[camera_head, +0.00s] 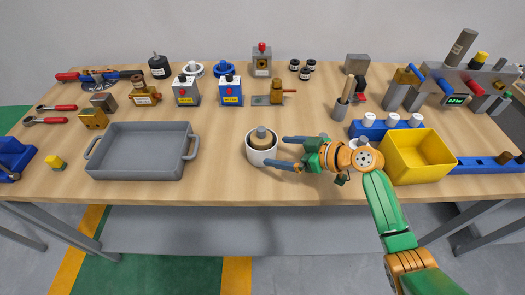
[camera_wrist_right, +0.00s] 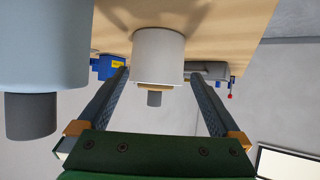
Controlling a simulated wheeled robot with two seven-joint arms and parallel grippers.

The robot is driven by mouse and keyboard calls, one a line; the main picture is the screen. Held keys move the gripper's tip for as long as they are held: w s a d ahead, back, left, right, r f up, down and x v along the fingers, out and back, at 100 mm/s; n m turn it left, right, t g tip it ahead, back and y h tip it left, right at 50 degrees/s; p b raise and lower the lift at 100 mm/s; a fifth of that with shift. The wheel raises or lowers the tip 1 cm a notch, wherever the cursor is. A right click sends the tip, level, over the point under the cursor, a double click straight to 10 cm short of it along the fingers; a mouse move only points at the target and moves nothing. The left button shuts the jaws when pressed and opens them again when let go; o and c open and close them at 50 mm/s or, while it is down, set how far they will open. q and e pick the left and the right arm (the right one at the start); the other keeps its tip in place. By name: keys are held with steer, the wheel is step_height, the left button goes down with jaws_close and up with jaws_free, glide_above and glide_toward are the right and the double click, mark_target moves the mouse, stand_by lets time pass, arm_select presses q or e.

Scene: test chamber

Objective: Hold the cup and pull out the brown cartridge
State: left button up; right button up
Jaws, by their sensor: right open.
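The white cup (camera_head: 262,157) stands upright on the table, near the middle of its front part. The brown cartridge (camera_head: 262,142) sits in the cup's mouth, with a grey knob on top. My right gripper (camera_head: 275,151) is open at the cup's right side, its blue fingers pointing left toward it. The near fingertip overlaps the cup in the head view; contact cannot be told. In the right wrist view the cup (camera_wrist_right: 158,50) appears inverted between the open fingers (camera_wrist_right: 157,73); the cartridge shows as a thin brown band with the knob. My left gripper is not in view.
A grey tray (camera_head: 140,172) lies left of the cup. A yellow bin (camera_head: 420,180) stands to the right, close to my right arm. A grey tool holder (camera_head: 341,110) stands behind my gripper. Several small fixtures line the back. The table between tray and cup is clear.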

mark_target(275, 151)
steer(key=b+x, duration=0.1)
steer(key=x, duration=0.1)
steer(key=b+x, duration=0.1)
steer(key=x, duration=0.1)
steer(key=f+b+x, duration=0.1)
steer(key=x, duration=0.1)
steer(key=shift+d+r, duration=0.1)
steer(key=shift+d, duration=0.25)
steer(key=shift+w+a+b, duration=0.3)
steer(key=shift+a+b, duration=0.15)
steer(key=shift+b, duration=0.15)
steer(key=shift+a, duration=0.1)
jaws_close()
jaws_free()
stand_by(0.5)
